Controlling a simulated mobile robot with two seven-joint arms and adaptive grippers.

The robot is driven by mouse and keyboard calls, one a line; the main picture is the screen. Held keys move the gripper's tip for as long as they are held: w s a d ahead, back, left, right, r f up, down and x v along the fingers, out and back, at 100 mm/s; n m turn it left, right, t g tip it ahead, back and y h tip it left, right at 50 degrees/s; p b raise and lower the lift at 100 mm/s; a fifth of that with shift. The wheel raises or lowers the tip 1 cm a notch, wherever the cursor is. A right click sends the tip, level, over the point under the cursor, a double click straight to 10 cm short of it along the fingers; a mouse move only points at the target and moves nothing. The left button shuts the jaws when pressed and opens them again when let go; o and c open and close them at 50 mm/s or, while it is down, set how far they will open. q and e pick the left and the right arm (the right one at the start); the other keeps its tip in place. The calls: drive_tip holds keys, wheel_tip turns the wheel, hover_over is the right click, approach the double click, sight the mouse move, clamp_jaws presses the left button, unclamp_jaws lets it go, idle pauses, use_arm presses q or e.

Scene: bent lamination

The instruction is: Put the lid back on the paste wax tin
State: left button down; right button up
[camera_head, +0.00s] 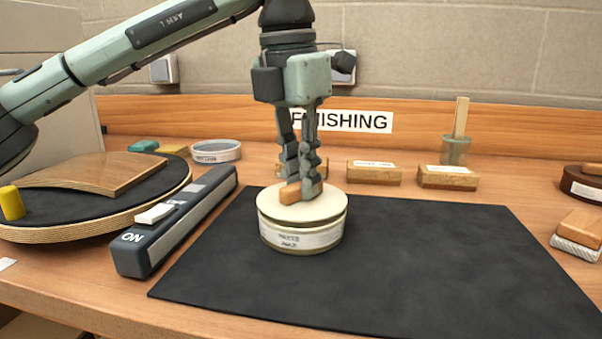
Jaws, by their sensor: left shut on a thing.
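The paste wax tin (301,238) stands upright on a dark mat, with a label on its front. The cream lid (285,211) is at the top of the tin, roughly level, with a dark band showing below its rim. I cannot tell whether it is fully seated. My left gripper (301,190) points straight down from above and is shut on the lid's wooden knob (291,193). The fingers hide part of the knob. My right gripper is not in view.
The dark mat (440,270) is clear right of the tin. Wooden blocks (447,177) and a glass jar (455,150) stand behind. Another round tin (216,151) sits back left.

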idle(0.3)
use_arm(q)
drive_tip(key=c, duration=0.9)
unclamp_jaws()
drive_tip(key=shift+r+p, duration=2.8)
drive_tip(key=shift+r, duration=0.7)
clamp_jaws()
